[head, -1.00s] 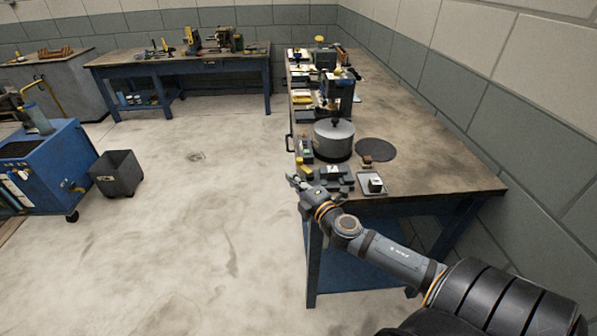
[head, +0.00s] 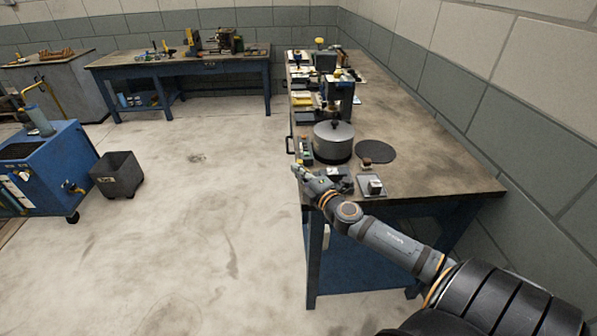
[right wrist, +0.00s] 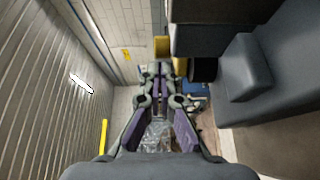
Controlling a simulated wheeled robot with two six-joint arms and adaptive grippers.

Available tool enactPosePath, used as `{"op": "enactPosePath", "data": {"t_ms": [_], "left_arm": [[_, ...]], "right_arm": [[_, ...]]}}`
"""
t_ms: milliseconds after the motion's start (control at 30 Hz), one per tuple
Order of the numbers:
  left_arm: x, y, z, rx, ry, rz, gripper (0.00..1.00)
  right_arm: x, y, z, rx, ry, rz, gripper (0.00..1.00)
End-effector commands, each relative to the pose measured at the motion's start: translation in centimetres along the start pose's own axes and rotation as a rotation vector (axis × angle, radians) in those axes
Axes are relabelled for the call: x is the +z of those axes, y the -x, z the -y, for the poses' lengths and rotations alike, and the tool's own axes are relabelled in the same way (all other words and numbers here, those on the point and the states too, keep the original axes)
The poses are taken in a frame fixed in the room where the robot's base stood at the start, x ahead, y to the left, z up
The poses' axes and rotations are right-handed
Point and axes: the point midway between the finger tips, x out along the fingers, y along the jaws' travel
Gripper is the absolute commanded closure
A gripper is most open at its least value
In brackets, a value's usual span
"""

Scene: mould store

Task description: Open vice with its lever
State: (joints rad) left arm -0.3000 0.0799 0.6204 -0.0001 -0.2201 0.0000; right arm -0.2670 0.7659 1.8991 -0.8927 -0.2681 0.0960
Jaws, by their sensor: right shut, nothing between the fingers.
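The vice (head: 341,182) is a dark grey block near the front left corner of the right-hand bench, partly hidden by my right arm. Large dark grey surfaces (right wrist: 245,75), which look like the vice, fill the right of the right wrist view. A yellow piece (right wrist: 162,47), possibly the lever's end, shows just beyond my fingertips; contact cannot be told. My right gripper (head: 299,171) is at the bench's left edge, beside the vice. In the right wrist view its fingers (right wrist: 160,70) are together with nothing between them. My left gripper is out of view.
A grey lidded pot (head: 333,141) stands behind the vice, with a dark round mat (head: 375,151) to its right. A small tray (head: 371,186) lies right of the vice. The floor left of the bench (head: 220,210) is clear up to a grey bin (head: 117,175).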

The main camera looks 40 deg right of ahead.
Motion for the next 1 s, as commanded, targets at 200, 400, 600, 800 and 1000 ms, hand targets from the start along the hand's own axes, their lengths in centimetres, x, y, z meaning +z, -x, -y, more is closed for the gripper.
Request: {"op": "enactPosePath", "data": {"t_ms": [200,400,600,800,1000], "left_arm": [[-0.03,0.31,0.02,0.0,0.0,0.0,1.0],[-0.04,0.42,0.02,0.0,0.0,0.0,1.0],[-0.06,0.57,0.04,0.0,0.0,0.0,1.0],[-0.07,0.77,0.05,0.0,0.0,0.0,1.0],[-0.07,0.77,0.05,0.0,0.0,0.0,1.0]], "right_arm": [[0.04,-0.15,-0.15,0.004,-0.003,0.044,1.0],[0.13,-0.23,-0.11,0.004,-0.002,0.073,1.0],[0.21,-0.31,-0.08,0.005,-0.003,0.109,1.0],[0.33,-0.48,-0.13,0.008,-0.006,0.163,1.0],[0.55,-0.78,0.0,0.011,-0.011,0.279,1.0]]}}
